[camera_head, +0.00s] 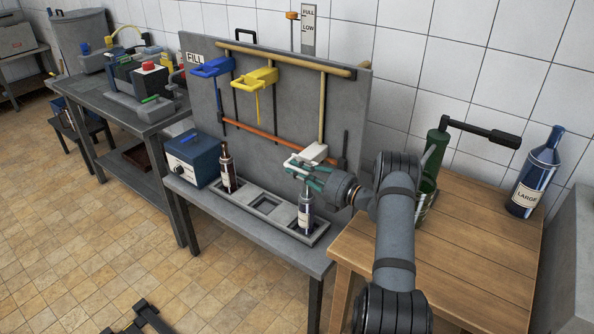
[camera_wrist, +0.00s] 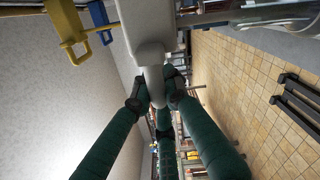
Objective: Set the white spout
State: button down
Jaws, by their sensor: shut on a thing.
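The white spout (camera_head: 314,153) is at the right end of the rail on the grey fill panel (camera_head: 285,90). In the wrist view the spout's pale block (camera_wrist: 150,22) is at the top, and its bent neck runs down between my fingers. My gripper (camera_head: 300,168) has green fingers and is shut on the white spout; its fingers also meet around the neck in the wrist view (camera_wrist: 154,98). A bottle with a pale label (camera_head: 305,213) stands upright below, in the right slot of the tray (camera_head: 262,206). My fingers partly hide the spout's tip and the bottle's top.
The blue spout (camera_head: 212,68) and yellow spout (camera_head: 255,78) hang left of the white one. A dark bottle (camera_head: 227,168) stands in the left slot, beside a blue box (camera_head: 192,157).

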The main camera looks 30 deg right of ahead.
dwell(0.4)
notch_tip(320, 180, up, 22)
jog(key=p, duration=1.4)
jog(key=shift+r+p, duration=0.25)
jog(key=shift+p, duration=0.15)
jog(key=shift+w, duration=0.1)
jog(key=c, duration=2.1)
grip_release()
jog(key=shift+r, duration=0.15)
jog(key=shift+o, duration=1.7)
